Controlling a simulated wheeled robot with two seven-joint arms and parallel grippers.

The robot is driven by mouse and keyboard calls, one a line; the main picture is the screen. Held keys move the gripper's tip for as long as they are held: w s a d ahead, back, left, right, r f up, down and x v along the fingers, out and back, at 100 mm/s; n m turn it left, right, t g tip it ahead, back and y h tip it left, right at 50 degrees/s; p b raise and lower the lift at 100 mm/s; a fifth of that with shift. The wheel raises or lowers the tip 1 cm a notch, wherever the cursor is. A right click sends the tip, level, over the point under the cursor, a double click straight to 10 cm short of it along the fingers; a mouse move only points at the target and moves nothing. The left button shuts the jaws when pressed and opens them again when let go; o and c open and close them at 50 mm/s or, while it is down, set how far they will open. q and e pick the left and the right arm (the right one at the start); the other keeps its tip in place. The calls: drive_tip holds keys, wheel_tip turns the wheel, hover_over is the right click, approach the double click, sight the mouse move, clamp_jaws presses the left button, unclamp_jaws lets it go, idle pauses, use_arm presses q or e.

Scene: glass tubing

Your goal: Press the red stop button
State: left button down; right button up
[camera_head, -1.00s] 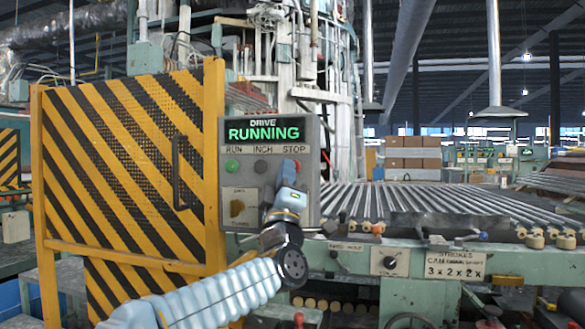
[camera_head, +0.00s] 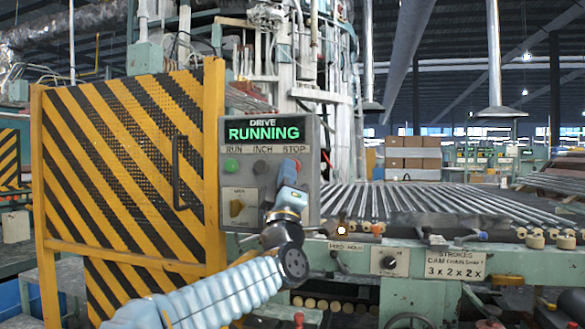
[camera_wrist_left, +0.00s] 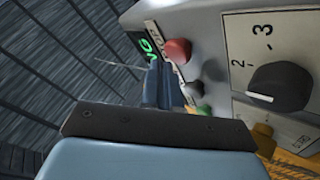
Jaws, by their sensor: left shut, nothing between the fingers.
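The red stop button (camera_wrist_left: 179,51) shows in the left wrist view, on a grey control panel (camera_wrist_left: 215,40). In the head view the panel (camera_head: 300,205) stands upright, and my left gripper (camera_head: 289,168) covers most of the button under the STOP label. My left gripper (camera_wrist_left: 160,70) is shut and empty. In the wrist view its tips are beside the red button; I cannot tell whether they touch it.
The panel also has a green button (camera_head: 232,166), a dark button (camera_head: 260,167) and a rotary switch (camera_head: 237,208). A yellow-and-black striped guard (camera_head: 130,170) stands to its left. A roller conveyor (camera_head: 410,203) lies to its right.

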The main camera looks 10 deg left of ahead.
use_arm(q)
drive_tip(key=shift+w, duration=0.7)
idle(0.6)
drive_tip(key=shift+s, duration=0.1)
drive_tip(key=shift+s+b, duration=0.75)
drive_tip(key=shift+s, duration=0.05)
